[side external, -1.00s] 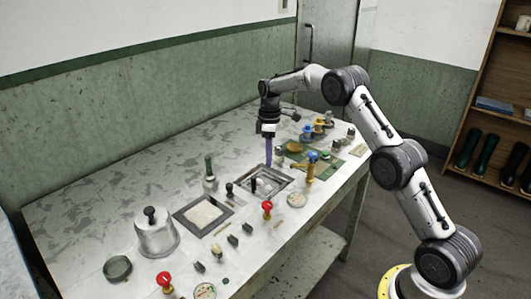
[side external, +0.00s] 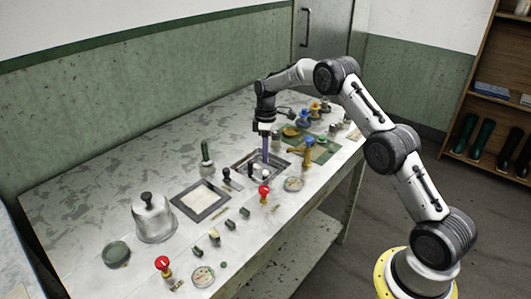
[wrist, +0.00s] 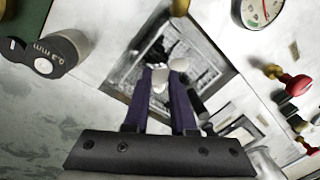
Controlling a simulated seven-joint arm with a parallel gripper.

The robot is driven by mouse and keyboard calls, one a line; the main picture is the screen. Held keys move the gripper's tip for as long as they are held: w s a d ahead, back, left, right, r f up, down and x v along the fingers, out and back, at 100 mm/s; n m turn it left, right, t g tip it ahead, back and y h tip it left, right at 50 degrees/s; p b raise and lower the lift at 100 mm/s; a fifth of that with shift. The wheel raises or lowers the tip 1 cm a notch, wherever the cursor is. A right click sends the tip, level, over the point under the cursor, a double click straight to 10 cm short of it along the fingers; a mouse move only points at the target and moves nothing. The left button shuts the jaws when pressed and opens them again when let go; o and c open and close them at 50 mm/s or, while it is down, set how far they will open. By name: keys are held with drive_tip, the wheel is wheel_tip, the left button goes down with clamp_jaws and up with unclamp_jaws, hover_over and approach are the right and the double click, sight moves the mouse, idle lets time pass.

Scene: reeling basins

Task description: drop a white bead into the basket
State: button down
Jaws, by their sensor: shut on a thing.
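My gripper (wrist: 165,80) has two long purple fingers, shut on a small white bead (wrist: 159,82) at their tips. A second white bead (wrist: 178,64) lies close beside the tips. In the side view my gripper (side external: 265,160) points straight down into a square, dark-rimmed recessed basin (side external: 241,175) in the tabletop. White bits at its tips are too small to tell apart there. The basin's rim (wrist: 122,66) and mottled grey inside also show in the wrist view. I cannot tell for sure which thing is the basket.
A framed pale square (side external: 202,198) lies left of the basin. A bell-shaped cover (side external: 154,219) stands farther left. A red-knobbed piece (side external: 263,191) and a round dial (side external: 293,184) stand in front. A brass-coloured post (side external: 308,152) stands close right. The back left tabletop is clear.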

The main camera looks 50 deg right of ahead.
drive_tip(key=shift+c, duration=1.3)
unclamp_jaws()
drive_tip(key=shift+r, duration=0.15)
drive_tip(key=shift+r, duration=3.9)
